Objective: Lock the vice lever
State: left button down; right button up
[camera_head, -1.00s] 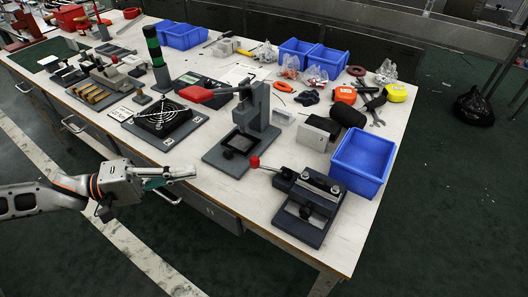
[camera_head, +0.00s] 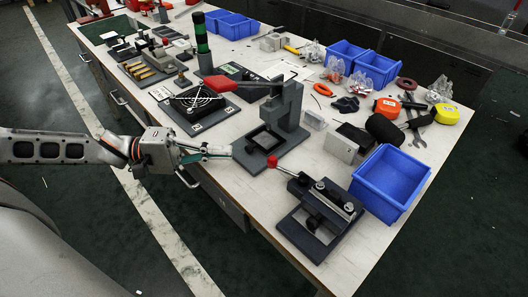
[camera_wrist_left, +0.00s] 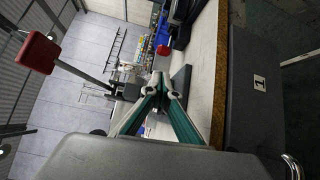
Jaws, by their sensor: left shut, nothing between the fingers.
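The vice (camera_head: 319,213) is a dark grey fixture on its own base plate at the near right corner of the bench. Its lever ends in a red ball knob (camera_head: 272,161) and points left; the knob also shows in the left wrist view (camera_wrist_left: 163,50). My left gripper (camera_head: 230,151) is shut and empty, to the left of the knob and apart from it, near the bench's front edge. Its closed fingers show in the left wrist view (camera_wrist_left: 161,93). My right gripper is not in view.
A press with a red handle (camera_head: 221,84) stands behind the gripper, and its handle sticks up in the left wrist view (camera_wrist_left: 38,52). A fan fixture (camera_head: 196,103) is to the left. A blue bin (camera_head: 391,183) stands close behind the vice.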

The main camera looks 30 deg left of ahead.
pick_arm(q)
jog(key=shift+w+d, duration=0.25)
jog(key=shift+d, duration=0.3)
jog(key=b+x, duration=0.1)
jog(key=x, duration=0.7)
jog(key=shift+w+d, duration=0.1)
jog(key=shift+d, duration=0.05)
jog(key=shift+w+d, duration=0.1)
jog(key=shift+d, duration=0.1)
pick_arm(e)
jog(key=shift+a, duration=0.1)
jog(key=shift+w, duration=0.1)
